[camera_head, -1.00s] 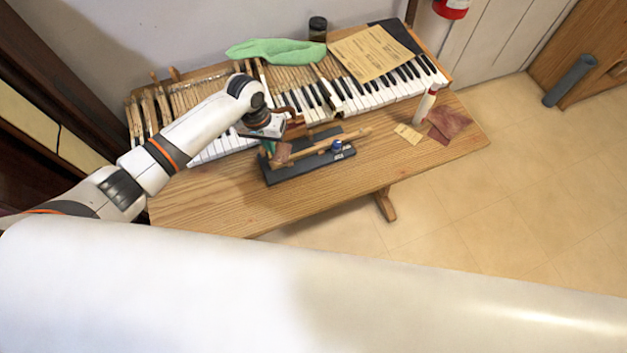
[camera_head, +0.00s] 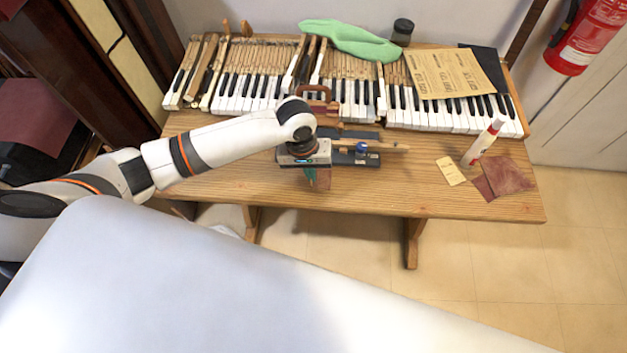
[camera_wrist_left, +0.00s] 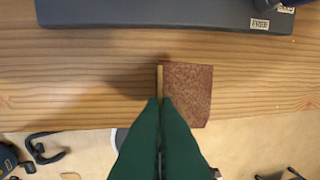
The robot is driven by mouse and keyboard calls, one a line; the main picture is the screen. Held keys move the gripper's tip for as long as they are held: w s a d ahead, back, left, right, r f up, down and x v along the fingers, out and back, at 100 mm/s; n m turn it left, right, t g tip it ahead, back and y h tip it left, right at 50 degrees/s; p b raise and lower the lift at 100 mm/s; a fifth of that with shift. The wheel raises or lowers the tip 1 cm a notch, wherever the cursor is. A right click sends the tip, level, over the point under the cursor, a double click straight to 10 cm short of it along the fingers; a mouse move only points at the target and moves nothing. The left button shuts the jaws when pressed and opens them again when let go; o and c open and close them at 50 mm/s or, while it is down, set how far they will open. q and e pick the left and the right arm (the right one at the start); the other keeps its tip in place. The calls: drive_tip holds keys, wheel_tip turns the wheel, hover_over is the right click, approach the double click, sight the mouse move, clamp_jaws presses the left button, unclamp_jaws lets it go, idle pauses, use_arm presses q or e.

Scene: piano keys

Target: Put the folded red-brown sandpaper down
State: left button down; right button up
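The folded red-brown sandpaper (camera_head: 317,195) hangs below my left gripper (camera_head: 310,178) in the head view, near the table's front edge. In the left wrist view the sandpaper (camera_wrist_left: 188,92) sticks out past the green fingertips (camera_wrist_left: 160,103), with a pale edge along its left side. The fingers are shut on it. It appears over the front edge of the wooden table (camera_head: 400,195); I cannot tell its exact height. My right gripper is in neither view.
A dark tray (camera_head: 350,158) with a wooden-handled tool lies behind the gripper. Piano keys (camera_head: 250,92) line the back. A white bottle (camera_head: 482,142), yellow card (camera_head: 451,170) and flat red-brown sheets (camera_head: 508,176) lie at the right. The left front table is bare.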

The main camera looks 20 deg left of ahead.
use_arm(q)
wheel_tip(320, 180, down, 3)
drive_tip(key=shift+d+f, duration=0.1)
drive_tip(key=shift+f, duration=0.55)
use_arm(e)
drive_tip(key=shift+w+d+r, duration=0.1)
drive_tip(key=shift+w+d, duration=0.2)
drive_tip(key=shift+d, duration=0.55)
use_arm(q)
drive_tip(key=shift+f, duration=0.15)
drive_tip(key=c, duration=1.7)
unclamp_jaws()
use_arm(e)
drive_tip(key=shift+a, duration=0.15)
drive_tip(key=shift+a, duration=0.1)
